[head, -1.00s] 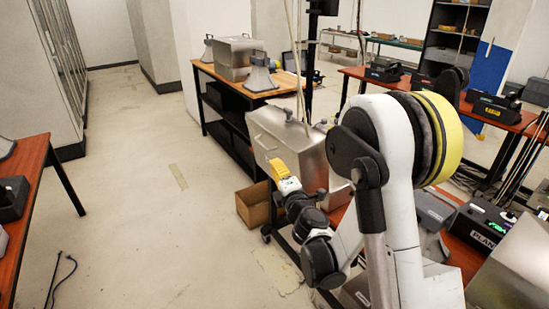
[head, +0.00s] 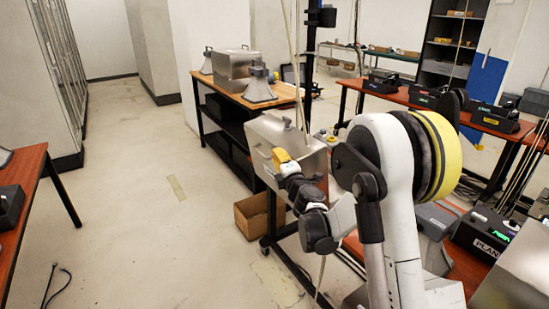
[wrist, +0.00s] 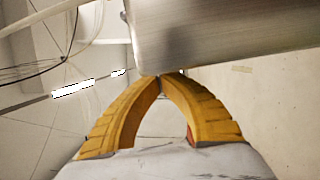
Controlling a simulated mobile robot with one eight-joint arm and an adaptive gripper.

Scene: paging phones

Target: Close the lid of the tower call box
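The tower call box, a brushed-metal case (head: 310,163), stands at the centre of the head view at the end of the black cart or stand. A broad metal face (head: 262,137) with a handle tilts toward the left aisle; I cannot tell how far its lid is open. My gripper (head: 281,157), with yellow fingers, is in front of this face. In the wrist view my gripper (wrist: 160,77) has its fingertips together, with nothing between them. The tips meet at the lower edge of a metal panel (wrist: 235,40); contact cannot be told for sure.
A cardboard box (head: 250,215) sits on the floor below the call box. A wooden bench (head: 235,93) with another metal case (head: 230,68) and grey horns stands behind. Red-topped tables are at left (head: 25,185) and right. The left aisle floor (head: 140,200) is clear.

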